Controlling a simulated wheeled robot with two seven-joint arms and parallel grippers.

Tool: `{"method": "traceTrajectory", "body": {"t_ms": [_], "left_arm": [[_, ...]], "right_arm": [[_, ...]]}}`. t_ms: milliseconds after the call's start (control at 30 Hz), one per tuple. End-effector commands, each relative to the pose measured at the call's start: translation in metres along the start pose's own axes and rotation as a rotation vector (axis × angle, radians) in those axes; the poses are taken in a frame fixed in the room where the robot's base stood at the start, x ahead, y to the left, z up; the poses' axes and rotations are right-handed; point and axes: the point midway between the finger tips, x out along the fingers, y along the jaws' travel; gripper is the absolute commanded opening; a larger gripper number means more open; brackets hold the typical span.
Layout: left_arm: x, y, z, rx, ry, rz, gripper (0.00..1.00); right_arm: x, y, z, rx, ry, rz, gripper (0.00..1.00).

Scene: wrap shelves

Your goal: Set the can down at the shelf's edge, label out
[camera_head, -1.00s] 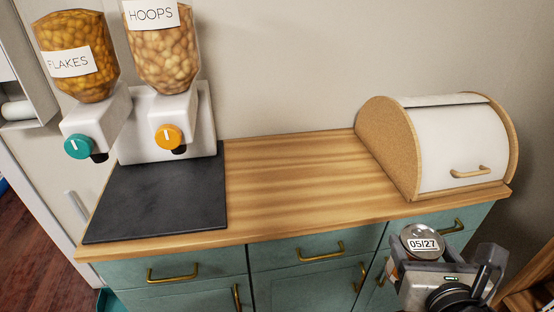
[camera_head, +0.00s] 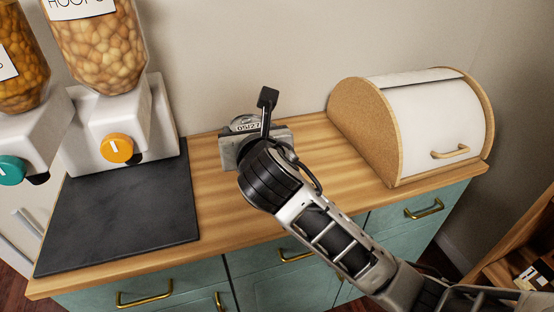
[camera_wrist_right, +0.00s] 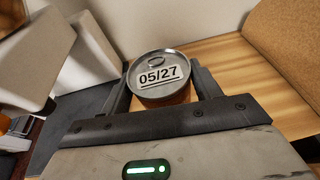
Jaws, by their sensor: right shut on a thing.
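The can (camera_head: 244,122) has a silver lid with a pull tab and a white sticker reading 05/27. My right gripper (camera_wrist_right: 160,95) is shut on it, one finger on each side. In the head view my right gripper (camera_head: 256,140) and wrist cover most of the can, over the back part of the wooden counter (camera_head: 285,165). The wrist view shows the can's lid (camera_wrist_right: 157,70) and a strip of its orange-brown side. Its label is hidden, and I cannot tell whether its base touches the wood. My left gripper is not in view.
A cereal dispenser (camera_head: 120,120) stands left, with a dark slate mat (camera_head: 120,220) before it. A bread box (camera_head: 415,125) stands at the right end. The wood between them is otherwise clear. Wooden shelves (camera_head: 520,250) stand at lower right.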

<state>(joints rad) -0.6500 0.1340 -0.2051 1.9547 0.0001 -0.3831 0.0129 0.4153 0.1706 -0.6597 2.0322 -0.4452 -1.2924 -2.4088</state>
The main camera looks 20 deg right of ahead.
Motion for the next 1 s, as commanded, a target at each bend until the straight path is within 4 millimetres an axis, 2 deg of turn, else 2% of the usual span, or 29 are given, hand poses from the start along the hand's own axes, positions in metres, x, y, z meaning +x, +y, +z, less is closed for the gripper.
{"method": "traceTrajectory", "body": {"t_ms": [367,500,633,833,1000], "left_arm": [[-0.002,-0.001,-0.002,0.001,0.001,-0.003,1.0],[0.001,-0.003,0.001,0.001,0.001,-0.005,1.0],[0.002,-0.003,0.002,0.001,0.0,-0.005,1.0],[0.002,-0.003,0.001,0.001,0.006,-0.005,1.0],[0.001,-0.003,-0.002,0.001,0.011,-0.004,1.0]], "right_arm": [[0.086,-0.042,-0.013,0.002,0.0,-0.005,0.3],[0.112,-0.052,-0.037,0.001,0.002,-0.003,0.3],[0.128,-0.058,-0.047,0.002,-0.003,-0.002,0.3],[0.141,-0.062,-0.056,0.001,-0.003,-0.001,0.3],[0.148,-0.061,-0.08,0.004,0.0,0.001,0.3]]}}
